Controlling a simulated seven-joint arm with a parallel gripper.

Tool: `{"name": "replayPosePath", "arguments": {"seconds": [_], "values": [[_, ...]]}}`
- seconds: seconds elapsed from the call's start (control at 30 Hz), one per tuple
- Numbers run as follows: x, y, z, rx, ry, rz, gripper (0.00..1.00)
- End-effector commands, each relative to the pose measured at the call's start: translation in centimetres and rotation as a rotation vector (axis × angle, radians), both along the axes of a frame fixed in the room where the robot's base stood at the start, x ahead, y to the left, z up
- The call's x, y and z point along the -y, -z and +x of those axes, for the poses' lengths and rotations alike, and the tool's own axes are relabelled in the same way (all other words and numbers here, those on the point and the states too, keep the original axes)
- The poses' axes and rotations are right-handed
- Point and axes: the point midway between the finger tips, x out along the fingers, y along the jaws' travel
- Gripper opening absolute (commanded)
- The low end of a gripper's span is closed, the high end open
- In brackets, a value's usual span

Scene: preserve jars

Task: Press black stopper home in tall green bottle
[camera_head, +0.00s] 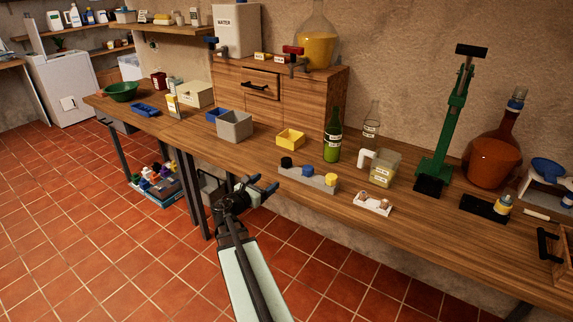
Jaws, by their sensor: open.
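The tall green bottle (332,148) stands upright on the workbench, a little right of the picture's middle, with a pale label. No black stopper can be made out in its mouth at this size. A black stopper (287,161) sits at the left end of a low grey rack (318,182), in front and to the left of the bottle.
A clear bottle (371,122), a labelled tub (384,170) and a white tray (372,204) stand right of the green bottle. A green press (444,140) is farther right. Grey (235,128) and yellow (290,140) bins stand left.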

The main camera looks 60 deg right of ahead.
Motion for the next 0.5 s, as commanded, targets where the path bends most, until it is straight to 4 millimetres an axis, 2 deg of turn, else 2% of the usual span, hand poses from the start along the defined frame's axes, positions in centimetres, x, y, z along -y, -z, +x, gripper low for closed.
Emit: {"name": "replayPosePath", "arguments": {"seconds": [0.03, 0.17, 0.27, 0.5], "values": [[0.6, -1.2, -0.1, -0.020, 0.001, -0.025, 0.74], [1.5, -2.8, -0.3, -0.060, 0.000, -0.063, 0.74], [2.3, -3.1, -0.3, -0.069, 0.001, -0.071, 0.74], [6.4, -3.0, -0.2, -0.067, 0.003, -0.070, 0.74]]}}
